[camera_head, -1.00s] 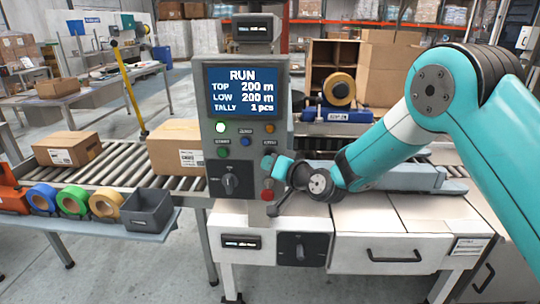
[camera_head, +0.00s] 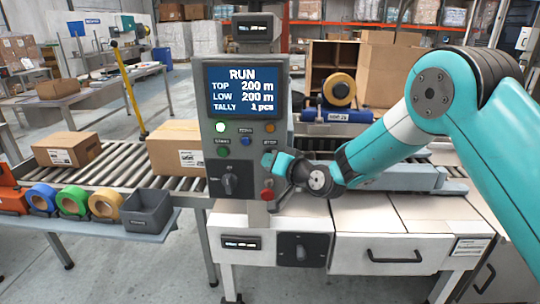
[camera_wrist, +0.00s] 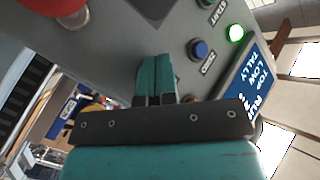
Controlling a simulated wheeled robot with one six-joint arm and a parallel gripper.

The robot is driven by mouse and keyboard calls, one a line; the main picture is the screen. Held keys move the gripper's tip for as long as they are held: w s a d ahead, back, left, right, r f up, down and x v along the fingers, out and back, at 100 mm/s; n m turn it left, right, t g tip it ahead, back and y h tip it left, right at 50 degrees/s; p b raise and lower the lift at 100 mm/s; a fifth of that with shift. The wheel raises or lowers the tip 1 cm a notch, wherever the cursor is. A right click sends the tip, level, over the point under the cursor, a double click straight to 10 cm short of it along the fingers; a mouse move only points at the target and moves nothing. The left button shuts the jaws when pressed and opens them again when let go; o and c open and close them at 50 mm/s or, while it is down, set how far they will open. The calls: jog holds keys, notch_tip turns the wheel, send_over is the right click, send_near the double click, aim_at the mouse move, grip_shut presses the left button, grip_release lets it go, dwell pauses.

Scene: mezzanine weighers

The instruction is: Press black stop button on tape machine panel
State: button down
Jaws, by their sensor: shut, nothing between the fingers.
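The tape machine panel (camera_head: 211,180) is a grey upright box with a blue screen (camera_head: 242,92) reading RUN. The STOP label (camera_head: 270,142) shows at the right of its button row. The black stop button under it cannot be made out; my gripper covers that spot. My gripper (camera_head: 268,160) is shut and empty, its tip close in front of the panel; I cannot tell whether it touches. In the wrist view my teal fingers (camera_wrist: 155,75) are together over the panel face, beside the blue button (camera_wrist: 198,48). The green start button (camera_head: 223,152) is at the left.
A red mushroom button (camera_head: 267,194) sits just below my gripper, and a black rotary switch (camera_head: 229,183) is to its left. A lit lamp (camera_head: 220,127) is above the buttons. Boxes (camera_head: 176,147) stand on the roller conveyor at the left.

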jog(key=shift+w, duration=0.2)
jog(key=shift+s, duration=0.1)
dwell(0.4)
jog(key=shift+s+b, duration=0.3)
jog(key=shift+s, duration=0.45)
jog(key=s+b, duration=0.1)
jog(key=s, duration=0.4)
jog(key=shift+a, duration=0.1)
dwell(0.5)
